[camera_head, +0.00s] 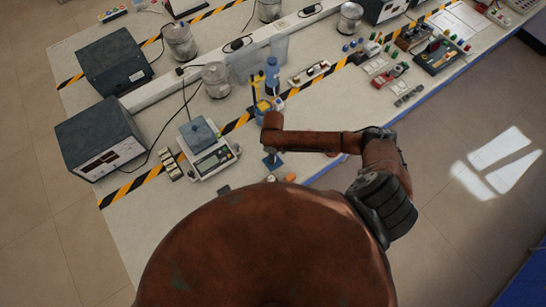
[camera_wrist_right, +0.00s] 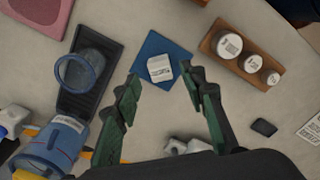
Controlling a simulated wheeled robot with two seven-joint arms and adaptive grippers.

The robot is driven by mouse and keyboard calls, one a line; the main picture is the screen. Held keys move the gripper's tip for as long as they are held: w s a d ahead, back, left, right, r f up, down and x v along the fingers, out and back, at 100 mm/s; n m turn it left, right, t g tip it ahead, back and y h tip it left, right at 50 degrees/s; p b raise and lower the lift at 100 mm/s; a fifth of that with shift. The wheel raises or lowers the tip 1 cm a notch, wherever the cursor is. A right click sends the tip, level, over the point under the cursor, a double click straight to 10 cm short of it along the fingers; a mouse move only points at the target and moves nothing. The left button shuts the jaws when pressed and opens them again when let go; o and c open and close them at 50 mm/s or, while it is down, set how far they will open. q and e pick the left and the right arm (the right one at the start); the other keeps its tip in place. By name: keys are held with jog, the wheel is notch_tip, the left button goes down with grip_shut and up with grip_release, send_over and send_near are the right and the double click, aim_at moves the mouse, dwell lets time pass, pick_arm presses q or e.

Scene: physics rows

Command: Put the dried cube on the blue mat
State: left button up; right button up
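A small white cube (camera_wrist_right: 160,68) with faint print on one face appears on the blue mat (camera_wrist_right: 147,42) in the right wrist view. The mat shows around it, and I see no overhang. My right gripper (camera_wrist_right: 160,74) is open, with its two green fingers apart on either side of the cube and clear gaps to both. My left gripper is in neither view.
In the right wrist view, a wooden rack (camera_wrist_right: 213,43) with white-capped containers stands right of the mat. A black tray (camera_wrist_right: 105,57) with a clear round vessel lies left, above a blue device (camera_wrist_right: 58,140). A balance (camera_head: 212,158) stands left in the head view.

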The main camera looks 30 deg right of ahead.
notch_tip(320, 180, up, 9)
dwell(0.3)
jog(key=shift+a, duration=0.1)
